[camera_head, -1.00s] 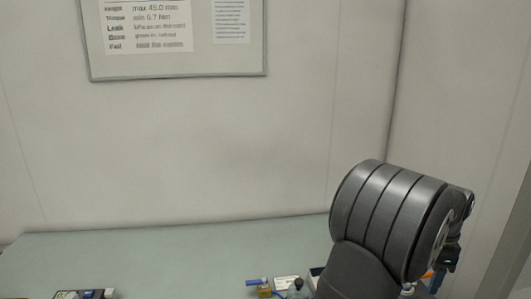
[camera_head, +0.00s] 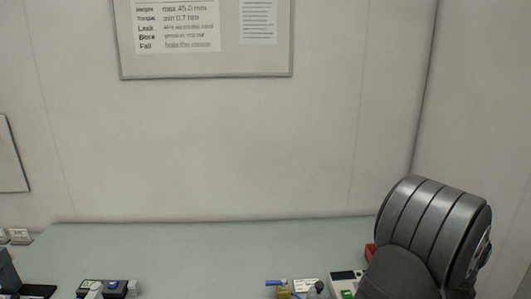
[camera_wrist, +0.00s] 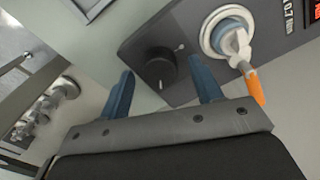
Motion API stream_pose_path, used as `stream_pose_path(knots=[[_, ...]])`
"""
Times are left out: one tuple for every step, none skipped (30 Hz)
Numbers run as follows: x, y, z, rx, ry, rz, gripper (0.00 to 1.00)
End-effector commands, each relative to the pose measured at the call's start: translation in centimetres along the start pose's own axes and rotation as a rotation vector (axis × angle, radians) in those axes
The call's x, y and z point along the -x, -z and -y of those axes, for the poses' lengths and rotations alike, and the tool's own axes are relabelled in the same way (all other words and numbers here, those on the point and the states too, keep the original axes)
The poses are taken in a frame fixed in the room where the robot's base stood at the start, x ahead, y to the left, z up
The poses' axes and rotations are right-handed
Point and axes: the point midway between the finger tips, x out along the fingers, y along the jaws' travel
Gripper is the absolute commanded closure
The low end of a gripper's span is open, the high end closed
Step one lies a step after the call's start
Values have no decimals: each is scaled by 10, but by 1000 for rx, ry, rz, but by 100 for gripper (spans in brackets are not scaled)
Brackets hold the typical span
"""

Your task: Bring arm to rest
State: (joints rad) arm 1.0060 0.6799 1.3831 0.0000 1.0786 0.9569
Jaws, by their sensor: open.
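My gripper (camera_wrist: 161,66) shows in the wrist view with its two blue fingers spread apart and nothing between them. It is open in front of a dark grey device panel (camera_wrist: 190,45). A black knob (camera_wrist: 158,68) on that panel appears beyond the gap between the fingers; I cannot tell the distance. In the head view my dark arm fills the lower right, and the gripper itself is not visible there.
In the wrist view, a white ringed socket (camera_wrist: 226,33) holds a white fitting with an orange handle (camera_wrist: 254,86). Metal fittings (camera_wrist: 45,108) lie at left. In the head view, a brass block with a blue lever (camera_head: 283,291) is near the front; the green-grey tabletop (camera_head: 200,245) behind is clear.

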Motion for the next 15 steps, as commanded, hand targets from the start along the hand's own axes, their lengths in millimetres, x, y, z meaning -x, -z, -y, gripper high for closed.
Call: stream_pose_path(knots=[[1, 0, 0, 0, 0, 0, 41], [1, 0, 0, 0, 0, 0, 41], [3, 0, 0, 0, 1, -1, 41], [5, 0, 0, -1, 1, -1, 41], [7, 0, 0, -1, 2, -1, 41], [11, 0, 0, -1, 2, -2, 41], [15, 0, 0, -2, 2, -2, 41], [19, 0, 0, -2, 2, -1, 41], [26, 0, 1, -2, 3, -2, 41], [32, 1, 1, -2, 4, -3, 41], [38, 1, 1, -2, 4, -3, 41], [46, 1, 1, -2, 4, -3, 41], [52, 0, 1, -2, 3, -2, 41], [58, 1, 1, -2, 4, -3, 41], [66, 0, 1, -2, 4, -3, 41]])
